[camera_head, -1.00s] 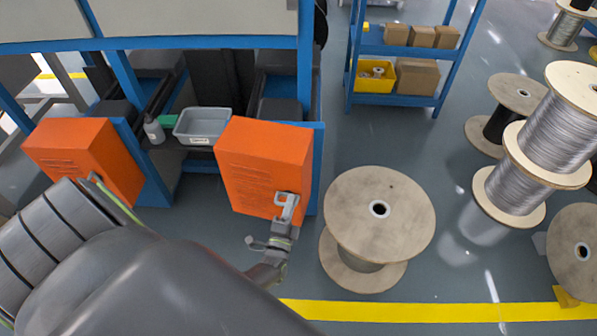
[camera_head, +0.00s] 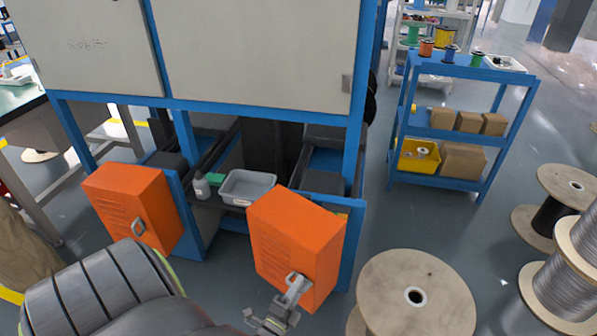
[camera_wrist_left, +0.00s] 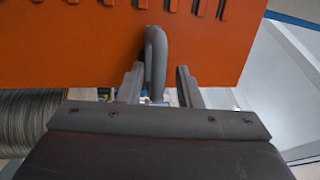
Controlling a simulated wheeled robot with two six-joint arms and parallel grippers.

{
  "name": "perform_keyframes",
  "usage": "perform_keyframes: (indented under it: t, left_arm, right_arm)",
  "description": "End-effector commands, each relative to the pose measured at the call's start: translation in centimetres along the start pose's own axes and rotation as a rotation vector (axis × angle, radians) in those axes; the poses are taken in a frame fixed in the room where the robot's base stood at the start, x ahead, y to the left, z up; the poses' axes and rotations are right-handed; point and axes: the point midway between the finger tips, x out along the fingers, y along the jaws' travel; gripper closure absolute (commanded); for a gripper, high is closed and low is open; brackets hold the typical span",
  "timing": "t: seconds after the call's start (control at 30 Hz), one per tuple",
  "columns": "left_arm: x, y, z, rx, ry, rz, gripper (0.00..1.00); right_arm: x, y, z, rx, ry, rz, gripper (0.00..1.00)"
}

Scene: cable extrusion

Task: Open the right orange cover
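The right orange cover (camera_head: 290,238) is a slotted box on the blue machine frame, and it looks closed. Its grey handle (camera_wrist_left: 156,60) stands out from the lower part of the cover's face. My left gripper (camera_head: 293,287) is at this handle. In the left wrist view the two fingers of my left gripper (camera_wrist_left: 160,82) are apart, with the handle between them. The handle is close to the left finger, and a gap shows on the right. I cannot tell whether they touch. The left orange cover (camera_head: 125,205) has its own handle. My right gripper is out of view.
A grey bin (camera_head: 247,187) sits between the covers. A large wooden spool (camera_head: 440,290) stands on the floor right of the right cover. A blue shelf (camera_head: 440,133) with boxes stands behind. Floor between cover and shelf is clear.

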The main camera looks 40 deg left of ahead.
Motion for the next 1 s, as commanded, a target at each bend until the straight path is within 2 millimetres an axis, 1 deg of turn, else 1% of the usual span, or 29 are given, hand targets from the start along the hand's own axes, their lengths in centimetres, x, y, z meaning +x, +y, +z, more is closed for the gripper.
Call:
perform_keyframes:
  t: [0.37, 0.47, 0.53, 0.67, 0.83, 1.0]
  left_arm:
    - [-0.2, 0.2, -0.1, -0.001, 0.0, 0.005, 0.7]
    - [-0.8, 0.2, -0.1, -0.001, 0.0, 0.008, 0.7]
    - [-1.5, 0.3, -0.1, -0.001, -0.001, 0.009, 0.7]
    - [-4.0, 0.3, -0.1, 0.0, 0.0, 0.01, 0.7]
    - [-8.3, 0.3, -0.1, -0.001, -0.002, 0.009, 0.7]
    - [-12.4, 0.3, 0.0, -0.001, -0.002, 0.008, 0.7]
  right_arm:
    - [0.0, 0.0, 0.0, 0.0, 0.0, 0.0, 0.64]
    - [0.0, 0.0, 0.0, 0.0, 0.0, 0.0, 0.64]
    - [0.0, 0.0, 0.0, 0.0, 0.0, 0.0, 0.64]
    - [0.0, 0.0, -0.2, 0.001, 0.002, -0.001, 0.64]
    - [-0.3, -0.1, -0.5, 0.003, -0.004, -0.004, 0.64]
    - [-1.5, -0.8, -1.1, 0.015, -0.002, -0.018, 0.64]
